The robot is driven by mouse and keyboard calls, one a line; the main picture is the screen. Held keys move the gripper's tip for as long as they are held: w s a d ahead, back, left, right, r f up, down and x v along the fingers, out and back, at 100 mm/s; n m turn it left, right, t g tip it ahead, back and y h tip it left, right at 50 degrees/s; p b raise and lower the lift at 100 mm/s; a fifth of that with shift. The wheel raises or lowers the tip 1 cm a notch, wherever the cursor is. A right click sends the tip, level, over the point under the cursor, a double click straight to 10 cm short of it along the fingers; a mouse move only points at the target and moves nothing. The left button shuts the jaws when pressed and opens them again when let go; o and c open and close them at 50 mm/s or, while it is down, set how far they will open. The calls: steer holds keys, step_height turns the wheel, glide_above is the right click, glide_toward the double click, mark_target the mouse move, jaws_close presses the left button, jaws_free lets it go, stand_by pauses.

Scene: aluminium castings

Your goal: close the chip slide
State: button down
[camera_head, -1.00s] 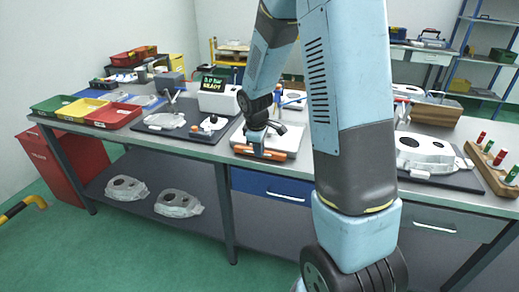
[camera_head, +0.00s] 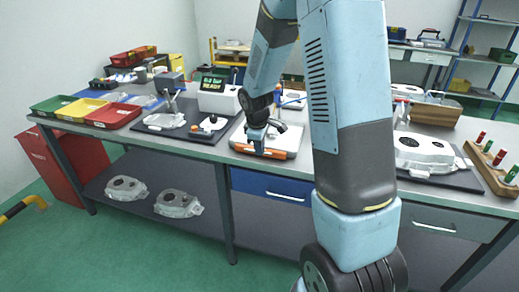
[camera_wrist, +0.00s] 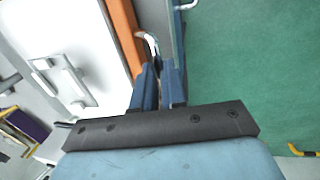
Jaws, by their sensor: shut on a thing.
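The chip slide appears to be the white tray with an orange front strip at the bench's front edge; its orange strip (camera_head: 282,154) shows in the head view. In the wrist view the orange strip (camera_wrist: 122,30) runs along the white surface (camera_wrist: 75,35), with a curved metal handle (camera_wrist: 150,40) beside it. My gripper (camera_head: 257,152) is at this front edge. In the wrist view the blue fingers of my gripper (camera_wrist: 160,70) are close together on the handle. The fingers partly hide the handle, and my arm hides part of the tray.
A blue drawer (camera_head: 250,184) with a bar handle lies under the bench top. Dark mats with castings lie to the left (camera_head: 165,121) and right (camera_head: 425,155). A display box (camera_head: 217,98) stands behind. Green floor (camera_wrist: 250,70) is open in front.

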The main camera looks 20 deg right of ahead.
steer(key=shift+w+d+r, duration=0.1)
steer(key=shift+d, duration=0.05)
steer(key=c, duration=1.2)
jaws_free()
steer(key=r, duration=0.4)
steer(key=s+a+r, duration=0.1)
steer(key=r, duration=0.4)
steer(key=s+r, duration=0.1)
steer(key=r, duration=0.3)
steer(key=shift+a+r, duration=0.15)
steer(key=shift+a, duration=0.15)
steer(key=shift+s+r, duration=0.1)
steer(key=s+r+m+t, duration=0.1)
steer(key=s+r+m, duration=0.2)
steer(key=s, duration=0.5)
steer(key=s+r+m+t, duration=0.1)
steer(key=s+r+m, duration=0.3)
steer(key=s, duration=0.5)
steer(key=s+r+m+t+y, duration=0.1)
steer(key=s+r+m, duration=0.2)
steer(key=s, duration=0.6)
step_height(320, 180, up, 2)
steer(key=shift+r+m+t, duration=0.1)
steer(key=shift+m+t, duration=0.3)
